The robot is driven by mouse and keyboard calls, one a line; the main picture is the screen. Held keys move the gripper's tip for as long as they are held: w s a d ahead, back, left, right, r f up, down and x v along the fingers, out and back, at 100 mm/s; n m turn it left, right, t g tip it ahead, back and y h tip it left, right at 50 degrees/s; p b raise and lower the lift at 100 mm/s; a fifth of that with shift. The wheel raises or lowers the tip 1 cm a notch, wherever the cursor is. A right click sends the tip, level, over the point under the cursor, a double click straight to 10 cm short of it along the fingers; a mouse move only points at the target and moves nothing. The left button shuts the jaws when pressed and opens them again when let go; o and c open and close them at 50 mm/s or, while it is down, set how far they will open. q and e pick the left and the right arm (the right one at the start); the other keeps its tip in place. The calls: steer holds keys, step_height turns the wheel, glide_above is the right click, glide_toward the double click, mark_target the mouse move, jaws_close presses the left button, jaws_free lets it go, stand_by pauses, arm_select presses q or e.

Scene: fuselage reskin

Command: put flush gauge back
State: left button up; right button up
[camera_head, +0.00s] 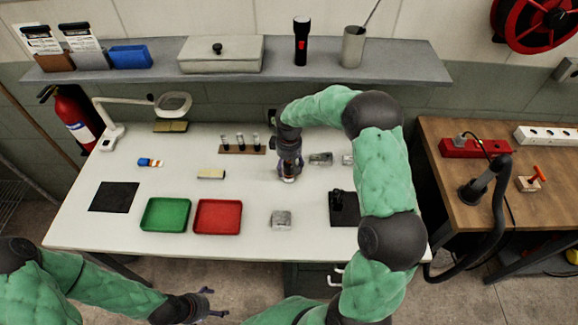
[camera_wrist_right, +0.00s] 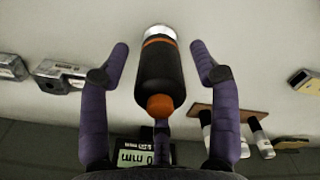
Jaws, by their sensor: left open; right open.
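My left gripper (camera_head: 205,303) is open and empty, in front of the table's near edge.
A green tray (camera_head: 166,229), a red tray (camera_head: 218,231) and a black mat (camera_head: 114,197) lie left. A rack of small bottles (camera_head: 242,150) stands behind. Grey metal blocks (camera_head: 281,220) lie nearby. A black stand (camera_head: 343,208) is right, beside my right arm. A shelf (camera_head: 250,71) overhangs the back.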

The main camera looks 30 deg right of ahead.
step_height(320, 180, up, 12)
steer(key=p, duration=0.2)
steer(key=shift+f+p, duration=0.15)
steer(key=shift+p, duration=0.15)
